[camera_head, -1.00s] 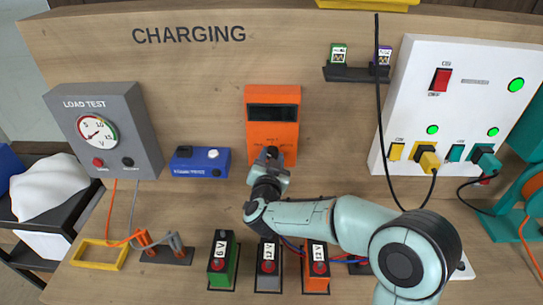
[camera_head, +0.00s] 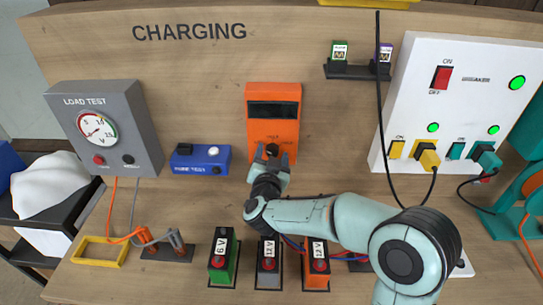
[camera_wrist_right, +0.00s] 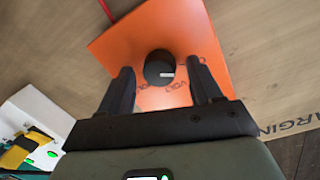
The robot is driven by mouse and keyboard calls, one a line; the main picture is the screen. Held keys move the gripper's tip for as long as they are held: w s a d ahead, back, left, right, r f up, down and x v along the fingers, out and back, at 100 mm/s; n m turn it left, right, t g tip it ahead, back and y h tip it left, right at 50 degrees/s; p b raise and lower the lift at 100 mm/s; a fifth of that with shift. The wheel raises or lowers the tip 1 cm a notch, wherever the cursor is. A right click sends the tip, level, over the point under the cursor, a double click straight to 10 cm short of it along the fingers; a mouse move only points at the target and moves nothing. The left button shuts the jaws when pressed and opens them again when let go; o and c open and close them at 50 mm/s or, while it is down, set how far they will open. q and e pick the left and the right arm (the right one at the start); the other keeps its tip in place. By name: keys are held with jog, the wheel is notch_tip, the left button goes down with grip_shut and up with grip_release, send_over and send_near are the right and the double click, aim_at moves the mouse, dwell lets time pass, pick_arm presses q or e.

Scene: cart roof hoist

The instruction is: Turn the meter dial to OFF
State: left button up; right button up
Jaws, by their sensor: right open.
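The orange meter (camera_head: 288,97) stands against the wooden back panel, its display dark. Its round black dial (camera_wrist_right: 159,68) with a pale pointer mark shows in the right wrist view; in the head view the dial (camera_head: 272,149) is small, just beyond the fingertips. The pointer's setting cannot be read. My right gripper (camera_head: 272,158) is open in front of the meter's lower part. In the wrist view its two fingers (camera_wrist_right: 162,85) stand on either side of the dial, apart from it and empty. My left gripper is not in view.
Three batteries (camera_head: 222,257) stand in a row under my right arm. A blue fuse tester (camera_head: 200,160) and grey load tester (camera_head: 104,125) are to the left. A white charger panel (camera_head: 455,90) with a hanging black cable (camera_head: 379,100) is to the right.

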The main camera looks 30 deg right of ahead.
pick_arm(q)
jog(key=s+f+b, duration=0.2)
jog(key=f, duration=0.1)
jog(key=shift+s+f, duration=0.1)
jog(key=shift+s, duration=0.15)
pick_arm(e)
jog(key=v, duration=1.3)
jog(key=shift+s, duration=0.15)
jog(key=shift+a+f, duration=0.1)
